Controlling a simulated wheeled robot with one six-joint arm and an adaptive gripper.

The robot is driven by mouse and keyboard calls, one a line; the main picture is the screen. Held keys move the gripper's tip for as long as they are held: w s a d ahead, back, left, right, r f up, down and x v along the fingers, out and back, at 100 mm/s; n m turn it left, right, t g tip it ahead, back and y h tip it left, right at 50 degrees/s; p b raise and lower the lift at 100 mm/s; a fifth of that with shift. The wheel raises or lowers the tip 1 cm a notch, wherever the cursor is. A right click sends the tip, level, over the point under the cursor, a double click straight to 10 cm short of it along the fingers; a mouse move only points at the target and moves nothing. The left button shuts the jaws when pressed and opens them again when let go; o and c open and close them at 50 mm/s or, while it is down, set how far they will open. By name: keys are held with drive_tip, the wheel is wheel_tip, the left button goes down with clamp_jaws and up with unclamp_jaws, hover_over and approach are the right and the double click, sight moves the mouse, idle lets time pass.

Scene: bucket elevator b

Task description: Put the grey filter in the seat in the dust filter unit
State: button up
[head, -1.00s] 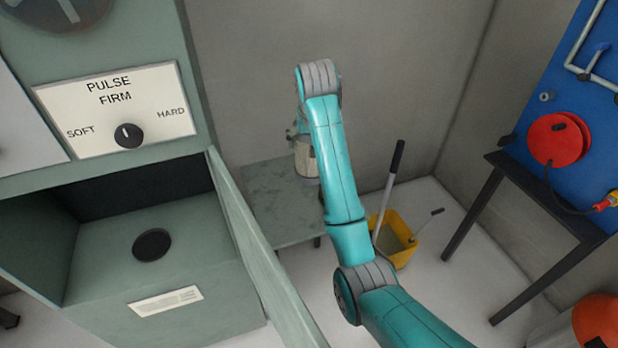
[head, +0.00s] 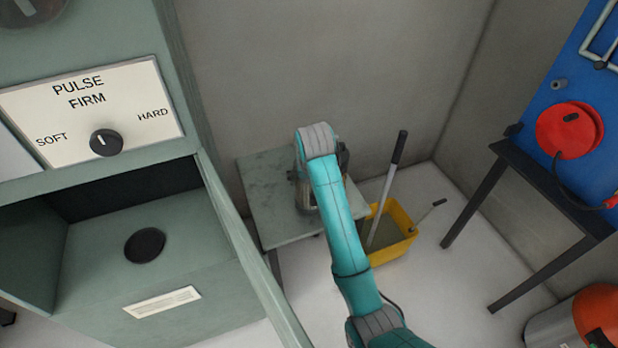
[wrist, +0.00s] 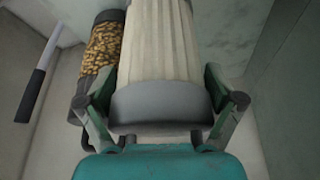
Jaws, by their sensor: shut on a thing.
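The grey filter (wrist: 160,45) is a pale pleated cylinder with a dark grey end cap. In the wrist view my gripper (wrist: 158,82) is shut on it, one finger on each side near the cap. In the head view my arm hides most of the gripper and filter, which appear over the small grey-green table. The dust filter unit (head: 200,262) stands at left with its door (head: 245,250) open. The seat (head: 145,245), a dark round spot on the compartment floor, is empty and well left of my gripper.
A cylinder of yellow-brown grains (wrist: 102,45) stands beside the filter in the wrist view. The small table (head: 262,190) is under my arm. A yellow bucket (head: 400,240) with a mop handle stands right of it. The open door lies between arm and seat.

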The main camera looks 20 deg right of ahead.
drive_tip(key=shift+f, duration=0.6)
drive_tip(key=shift+w, duration=0.2)
drive_tip(key=shift+s+f, duration=0.1)
drive_tip(key=shift+f, duration=0.1)
drive_tip(key=o, duration=1.2)
